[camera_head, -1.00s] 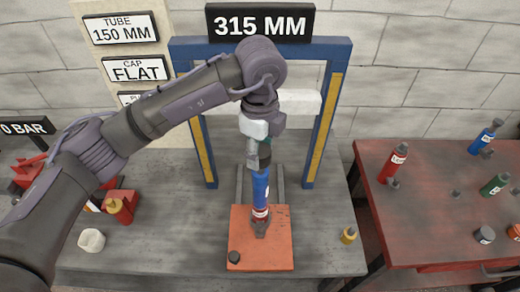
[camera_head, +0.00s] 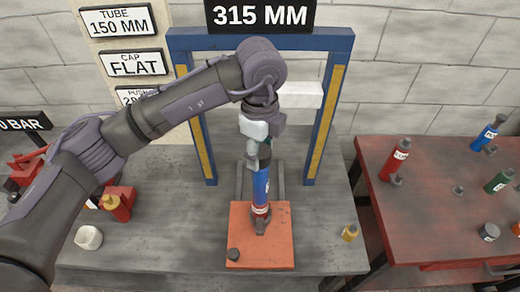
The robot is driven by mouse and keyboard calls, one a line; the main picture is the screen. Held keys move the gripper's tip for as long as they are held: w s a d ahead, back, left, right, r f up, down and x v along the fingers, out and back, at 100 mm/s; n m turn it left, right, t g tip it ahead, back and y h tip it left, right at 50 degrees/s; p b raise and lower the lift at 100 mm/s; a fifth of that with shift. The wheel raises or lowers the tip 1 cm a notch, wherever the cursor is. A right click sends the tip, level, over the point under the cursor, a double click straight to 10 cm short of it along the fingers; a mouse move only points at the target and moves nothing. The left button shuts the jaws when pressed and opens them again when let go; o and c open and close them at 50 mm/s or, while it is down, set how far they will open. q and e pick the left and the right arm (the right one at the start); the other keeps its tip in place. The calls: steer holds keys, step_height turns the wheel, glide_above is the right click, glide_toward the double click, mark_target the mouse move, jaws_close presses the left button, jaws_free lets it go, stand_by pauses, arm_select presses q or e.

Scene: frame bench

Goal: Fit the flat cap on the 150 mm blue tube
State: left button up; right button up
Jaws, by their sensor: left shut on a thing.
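The blue tube (camera_head: 261,187) stands nearly upright in front of the frame, over the orange plate (camera_head: 276,250). A red and white band rings its lower part, and a grey piece (camera_head: 261,226) sits at its foot. My left gripper (camera_head: 257,160) is shut at the tube's upper end, seen from above. I cannot single out the flat cap. My right gripper is not in view.
A blue and yellow frame (camera_head: 322,125) stands behind the tube, with a 315 MM sign (camera_head: 260,14) above. A dark knob (camera_head: 233,254) is on the plate. A white cup (camera_head: 89,238) and a small yellow item (camera_head: 350,233) are on the bench. The red table (camera_head: 430,220) holds several bottles.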

mark_target(260, 151)
arm_select(q)
steer(key=shift+f+b, duration=0.65)
steer(key=shift+f, duration=0.15)
steer(key=o, duration=1.4)
step_height(260, 151, up, 12)
steer(key=shift+r, duration=0.1)
